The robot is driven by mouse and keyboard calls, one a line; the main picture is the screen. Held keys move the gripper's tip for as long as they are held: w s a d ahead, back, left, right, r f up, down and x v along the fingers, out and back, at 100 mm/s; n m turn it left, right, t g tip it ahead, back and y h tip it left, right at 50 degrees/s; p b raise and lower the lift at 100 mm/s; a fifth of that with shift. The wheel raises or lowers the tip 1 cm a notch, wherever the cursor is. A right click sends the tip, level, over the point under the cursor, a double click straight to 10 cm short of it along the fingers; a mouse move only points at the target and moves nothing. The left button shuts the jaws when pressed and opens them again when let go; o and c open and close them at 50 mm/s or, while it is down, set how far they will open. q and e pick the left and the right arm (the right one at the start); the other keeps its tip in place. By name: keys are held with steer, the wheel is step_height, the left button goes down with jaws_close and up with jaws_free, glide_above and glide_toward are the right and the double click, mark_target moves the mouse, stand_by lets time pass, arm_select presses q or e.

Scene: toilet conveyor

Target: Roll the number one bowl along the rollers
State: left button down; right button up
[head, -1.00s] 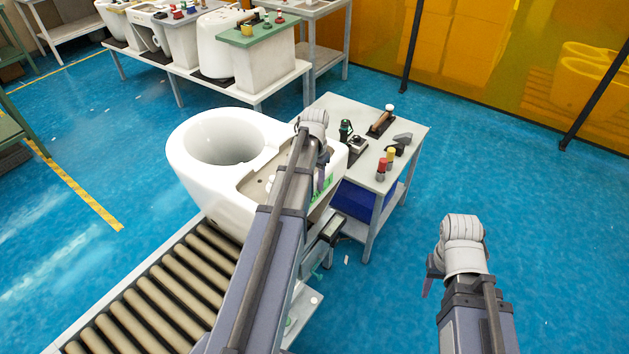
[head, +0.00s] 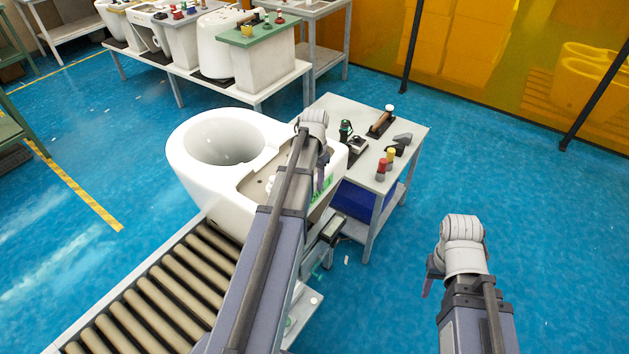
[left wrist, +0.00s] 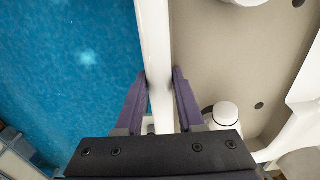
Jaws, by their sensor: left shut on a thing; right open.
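The white toilet bowl (head: 190,170) sits at the far end of the roller conveyor (head: 160,300), its round opening toward the back left. No number shows on it. My left gripper (head: 318,178) is at the bowl's near right side, its fingertips mostly hidden behind my arm in the head view. In the left wrist view my left gripper (left wrist: 161,80) is shut on the bowl's thin white rim wall (left wrist: 154,30), one purple finger on each side. My right gripper (head: 427,283) is open and empty over the blue floor at the right, apart from everything.
A grey table (head: 410,130) with several small tools stands close to the right of the bowl, a blue bin (head: 358,202) under its top. A bench (head: 265,93) with more bowls stands at the back. The floor at right is clear.

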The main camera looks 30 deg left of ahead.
stand_by(0.4)
arm_select(q)
steer(key=w, duration=0.2)
steer(key=shift+w+r, duration=0.1)
steer(key=shift+w, duration=0.25)
steer(key=shift+d, duration=0.15)
steer(key=c, duration=0.5)
jaws_free()
steer(key=shift+s, duration=0.1)
step_height(320, 180, up, 8)
steer(key=p, duration=0.8)
steer(key=shift+f, duration=0.2)
